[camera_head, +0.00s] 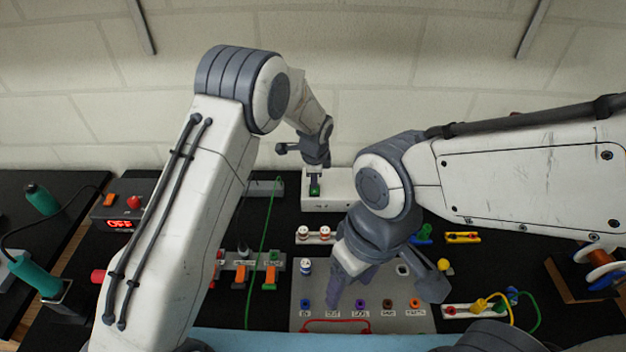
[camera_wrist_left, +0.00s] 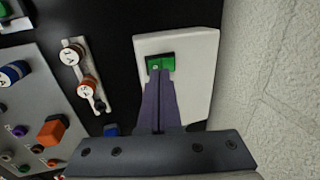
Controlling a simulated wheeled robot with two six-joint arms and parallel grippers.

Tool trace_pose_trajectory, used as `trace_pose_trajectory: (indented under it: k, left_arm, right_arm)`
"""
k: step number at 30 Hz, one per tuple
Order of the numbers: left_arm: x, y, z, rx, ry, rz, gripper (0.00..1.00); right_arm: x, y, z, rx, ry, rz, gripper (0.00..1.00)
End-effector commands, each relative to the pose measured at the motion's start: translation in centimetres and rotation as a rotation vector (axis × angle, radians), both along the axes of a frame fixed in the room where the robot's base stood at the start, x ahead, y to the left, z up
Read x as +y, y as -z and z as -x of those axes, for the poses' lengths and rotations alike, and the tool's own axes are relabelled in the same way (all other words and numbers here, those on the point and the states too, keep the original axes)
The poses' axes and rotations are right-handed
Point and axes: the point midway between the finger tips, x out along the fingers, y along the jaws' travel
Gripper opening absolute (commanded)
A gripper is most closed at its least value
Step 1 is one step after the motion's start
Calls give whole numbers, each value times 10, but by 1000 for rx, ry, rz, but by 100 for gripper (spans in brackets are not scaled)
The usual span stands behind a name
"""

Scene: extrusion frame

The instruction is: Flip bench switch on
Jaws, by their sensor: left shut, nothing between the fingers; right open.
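The bench switch is a white box (camera_head: 343,200) with a green rocker (camera_head: 314,190), standing at the back of the bench by the wall. In the left wrist view the white housing (camera_wrist_left: 190,75) and its green rocker (camera_wrist_left: 160,62) show large. My left gripper (camera_head: 314,178) is shut and empty, pointing down at the rocker. In the left wrist view its fingertips (camera_wrist_left: 160,76) overlap the rocker's near edge; whether they touch cannot be told. My right gripper (camera_head: 388,287) is open and empty above the grey panel. A box at the left shows a red "OFF" display (camera_head: 120,224).
A grey panel (camera_head: 400,322) with labelled coloured sockets lies in front, a red lead (camera_head: 340,322) along its edge. Orange-levered terminals (camera_head: 254,270) and a green cable (camera_head: 264,240) lie left of it. The wall (camera_head: 370,60) rises close behind the switch.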

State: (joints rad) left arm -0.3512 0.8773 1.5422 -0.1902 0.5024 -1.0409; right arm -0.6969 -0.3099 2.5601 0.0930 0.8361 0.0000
Motion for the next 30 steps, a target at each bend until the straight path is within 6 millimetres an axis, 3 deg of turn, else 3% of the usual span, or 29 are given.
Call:
trace_pose_trajectory:
  k: [1,2,4,15,21,30]
  left_arm:
    - [-2,-18,2,-2,2,0,0]
    - [-2,-24,3,-2,3,0,0]
    - [-3,-27,6,-6,2,1,0]
    - [-1,-95,25,-5,0,2,0]
    - [-1,-109,30,0,0,0,0]
    - [-1,-110,30,0,0,0,0]
  right_arm:
    - [0,-15,0,0,-1,0,69]
    - [0,-19,0,0,-2,0,69]
    - [0,-1,0,-1,-1,-1,69]
    - [0,21,0,0,3,0,69]
    - [0,24,0,0,3,0,69]
    - [0,23,0,0,3,0,69]
